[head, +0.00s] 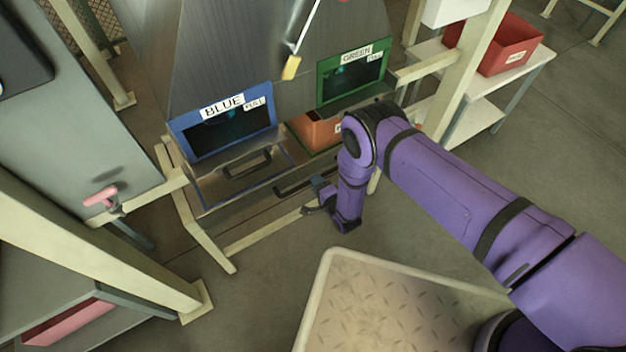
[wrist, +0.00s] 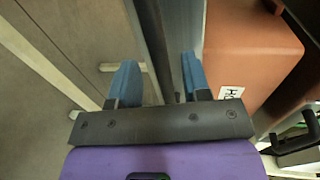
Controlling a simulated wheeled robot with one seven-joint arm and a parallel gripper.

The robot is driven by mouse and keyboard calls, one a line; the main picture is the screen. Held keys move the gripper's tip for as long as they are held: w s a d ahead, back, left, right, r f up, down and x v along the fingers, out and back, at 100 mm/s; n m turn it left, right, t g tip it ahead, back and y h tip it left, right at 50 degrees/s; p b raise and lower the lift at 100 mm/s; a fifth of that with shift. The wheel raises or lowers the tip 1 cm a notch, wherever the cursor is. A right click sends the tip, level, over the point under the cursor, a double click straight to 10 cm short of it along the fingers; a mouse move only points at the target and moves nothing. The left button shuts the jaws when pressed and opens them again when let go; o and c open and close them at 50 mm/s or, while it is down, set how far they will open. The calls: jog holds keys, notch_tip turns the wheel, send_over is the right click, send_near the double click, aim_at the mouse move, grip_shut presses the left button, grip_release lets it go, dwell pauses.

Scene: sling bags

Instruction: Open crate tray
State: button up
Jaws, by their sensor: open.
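The crate tray under the green chute shows a dark bar handle (head: 292,187) on its front, and an orange crate (head: 314,131) sits behind it. My gripper (head: 317,194) is at the right end of this handle. In the wrist view my gripper's blue fingertips (wrist: 158,82) are open and apart. A dark metal bar (wrist: 152,40) runs between them; contact with either finger cannot be told. The orange crate (wrist: 245,50), with a white label, is close on the right there. A second tray front with a black handle (head: 247,164) is under the blue chute.
The blue chute (head: 222,125) is marked BLUE FULL and the green chute (head: 353,75) GREEN. Cream frame posts (head: 462,75) stand on both sides. A red bin (head: 505,45) is on a shelf at the back right. Open floor (head: 265,275) lies in front of the trays.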

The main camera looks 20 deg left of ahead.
jog(key=shift+x, duration=1.4)
grip_shut()
